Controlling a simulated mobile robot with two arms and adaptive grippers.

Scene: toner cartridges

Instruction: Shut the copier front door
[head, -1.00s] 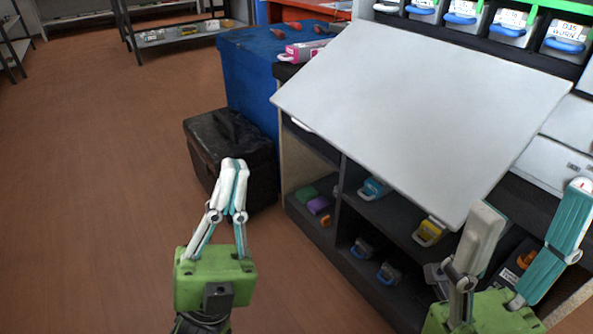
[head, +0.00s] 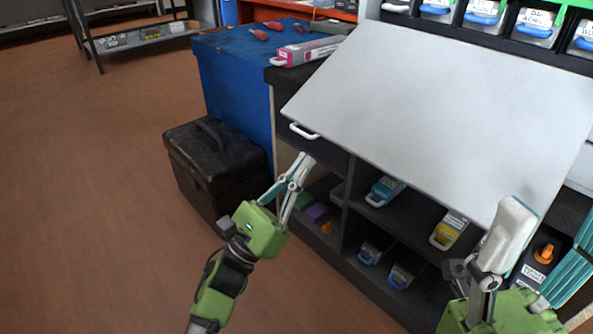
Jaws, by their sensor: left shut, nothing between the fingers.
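The copier front door appears to be the large pale grey panel (head: 440,115). It slants out over the front of a black unit, clearly away from the shelves below it. My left gripper (head: 306,158) is shut and empty, below the panel's left corner and close to a white handle (head: 303,131). I cannot tell whether it touches the handle or the unit. My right gripper (head: 553,232) is open at the lower right, its fingers wide apart near the panel's lower right corner. Any contact there is unclear.
The black unit's shelves (head: 395,232) hold cyan and yellow cartridges. A magenta cartridge (head: 308,50) lies on top at the left. A blue cabinet (head: 230,85) and a black toolbox (head: 215,165) stand to the left. The brown floor (head: 90,200) at left is clear.

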